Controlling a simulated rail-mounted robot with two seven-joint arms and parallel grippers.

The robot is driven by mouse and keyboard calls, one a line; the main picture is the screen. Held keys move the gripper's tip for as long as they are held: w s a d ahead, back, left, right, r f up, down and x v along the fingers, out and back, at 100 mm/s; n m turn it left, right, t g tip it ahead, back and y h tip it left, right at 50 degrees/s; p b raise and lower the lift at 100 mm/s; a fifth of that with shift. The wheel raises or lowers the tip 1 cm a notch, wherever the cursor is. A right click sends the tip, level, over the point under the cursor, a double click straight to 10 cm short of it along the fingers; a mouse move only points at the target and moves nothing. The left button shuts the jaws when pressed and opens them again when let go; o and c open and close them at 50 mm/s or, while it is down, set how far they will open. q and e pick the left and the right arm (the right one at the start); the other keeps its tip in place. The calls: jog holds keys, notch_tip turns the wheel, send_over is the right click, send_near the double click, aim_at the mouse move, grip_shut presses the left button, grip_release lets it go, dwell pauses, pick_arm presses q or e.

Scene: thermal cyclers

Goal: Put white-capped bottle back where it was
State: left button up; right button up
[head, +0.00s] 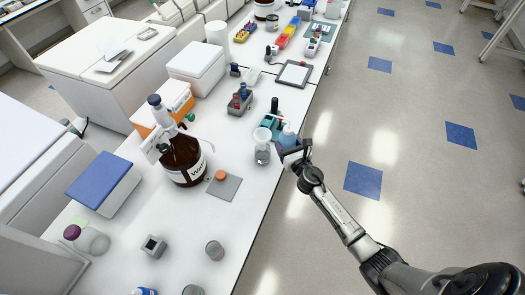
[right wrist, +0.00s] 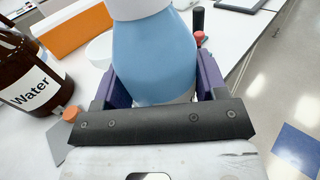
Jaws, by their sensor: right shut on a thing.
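The white-capped bottle, with a light blue body, (right wrist: 155,55) fills the middle of the right wrist view. Its white cap (right wrist: 138,8) is cut off by the top edge. My right gripper (right wrist: 153,85) is shut on it, with one purple finger on each side. In the head view the blue bottle (head: 288,136) is by the bench's right edge, partly covered by my right gripper (head: 291,150). It looks upright. I cannot tell whether its base touches the bench. My left gripper is not in view.
A brown Water bottle (head: 184,162) and a grey plate (head: 224,187) are farther left. Bare bench (head: 225,218) lies in front.

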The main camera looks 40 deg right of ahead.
jog(key=shift+r, duration=0.4)
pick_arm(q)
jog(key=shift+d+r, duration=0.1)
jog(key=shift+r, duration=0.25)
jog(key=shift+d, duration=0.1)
